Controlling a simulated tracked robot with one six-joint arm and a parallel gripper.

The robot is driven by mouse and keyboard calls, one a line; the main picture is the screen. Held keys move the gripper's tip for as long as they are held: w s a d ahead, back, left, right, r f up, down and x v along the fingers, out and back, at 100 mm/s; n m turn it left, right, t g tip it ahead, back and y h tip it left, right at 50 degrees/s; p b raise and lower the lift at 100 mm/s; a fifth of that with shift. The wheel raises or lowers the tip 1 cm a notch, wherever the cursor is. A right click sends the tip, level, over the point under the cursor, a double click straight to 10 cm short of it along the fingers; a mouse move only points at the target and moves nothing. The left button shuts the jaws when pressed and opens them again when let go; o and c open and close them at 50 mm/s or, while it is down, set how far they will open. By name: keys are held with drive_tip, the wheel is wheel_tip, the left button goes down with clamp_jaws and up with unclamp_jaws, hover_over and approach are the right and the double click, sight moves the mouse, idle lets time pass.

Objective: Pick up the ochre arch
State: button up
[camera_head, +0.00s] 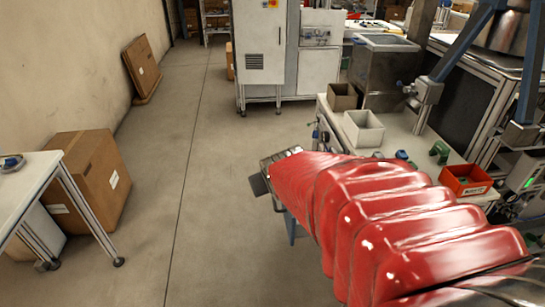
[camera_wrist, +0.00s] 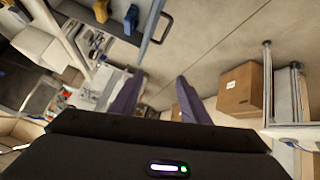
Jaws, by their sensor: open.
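A small ochre piece (camera_wrist: 101,10), probably the ochre arch, shows at the top left of the wrist view on a work surface; its full shape is unclear because the frame edge cuts it off. I cannot make it out in the head view. My gripper (camera_wrist: 158,86) is open, with nothing between its two dark fingers. The ochre piece is well apart from it. In the head view my gripper (camera_head: 267,174) hangs over the floor, left of the workbench, at the end of my red-sleeved arm.
A blue piece (camera_wrist: 131,18) lies beside the ochre one. The workbench holds a pale bin (camera_head: 363,128), a brown bin (camera_head: 342,97), a green piece (camera_head: 439,152) and a red bin (camera_head: 466,180). A cardboard box (camera_head: 97,180) stands at left. The middle floor is clear.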

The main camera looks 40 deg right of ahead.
drive_tip(key=s+d+f+m+t, duration=0.1)
drive_tip(key=s+d+f, duration=0.1)
drive_tip(key=d+f, duration=0.3)
drive_tip(key=s+d+f+t+h, duration=0.1)
drive_tip(key=s+d+f, duration=0.2)
drive_tip(key=d, duration=0.7)
drive_tip(key=s+d+f+m+t, duration=0.1)
drive_tip(key=s+d+f+t, duration=0.1)
drive_tip(key=d+f, duration=0.5)
drive_tip(key=shift+s+d+f+m, duration=0.25)
drive_tip(key=shift+s+f+m, duration=0.05)
drive_tip(key=shift+s, duration=0.2)
drive_tip(key=shift+s+d+f+h, duration=0.1)
drive_tip(key=shift+s+f+h, duration=0.05)
drive_tip(key=shift+s+h, duration=0.15)
drive_tip(key=x, duration=0.8)
drive_tip(key=shift+w, duration=0.35)
